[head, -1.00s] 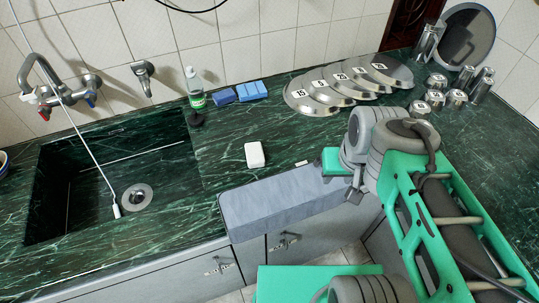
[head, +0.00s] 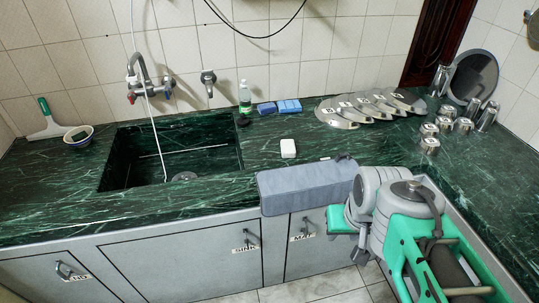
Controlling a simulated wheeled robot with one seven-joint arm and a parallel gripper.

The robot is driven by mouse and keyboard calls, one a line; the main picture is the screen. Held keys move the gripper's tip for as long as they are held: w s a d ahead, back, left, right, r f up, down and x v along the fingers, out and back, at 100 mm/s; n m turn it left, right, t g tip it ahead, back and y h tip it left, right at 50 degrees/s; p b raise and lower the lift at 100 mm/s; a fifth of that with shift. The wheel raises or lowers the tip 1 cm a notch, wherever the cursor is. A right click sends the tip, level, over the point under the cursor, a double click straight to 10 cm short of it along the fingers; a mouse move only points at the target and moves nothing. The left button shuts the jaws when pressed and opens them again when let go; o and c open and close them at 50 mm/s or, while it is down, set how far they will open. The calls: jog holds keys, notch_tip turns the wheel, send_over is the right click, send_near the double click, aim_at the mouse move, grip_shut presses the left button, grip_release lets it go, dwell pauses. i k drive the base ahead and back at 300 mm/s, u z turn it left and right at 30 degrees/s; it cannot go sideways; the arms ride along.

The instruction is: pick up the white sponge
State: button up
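The white sponge (head: 288,149) is a small, pale block. It lies alone on the dark green marble counter (head: 230,192), right of the sink (head: 211,160), with nothing touching it. My folded arm (head: 395,200) shows at the lower right. Its grey, block-shaped part lies in the picture just below the sponge and covers part of the counter's front edge. I cannot make out my gripper or its fingers in the head view.
Two blue sponges (head: 289,106) and a bottle (head: 245,97) stand near the wall behind the white sponge. Overlapping metal lids (head: 345,117) lie right of them. Several metal cups (head: 463,125) crowd the right corner. Bare counter surrounds the white sponge. A bowl (head: 79,136) is far left.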

aim_at(288, 150)
jog(key=u, duration=0.5)
jog(key=i, duration=1)
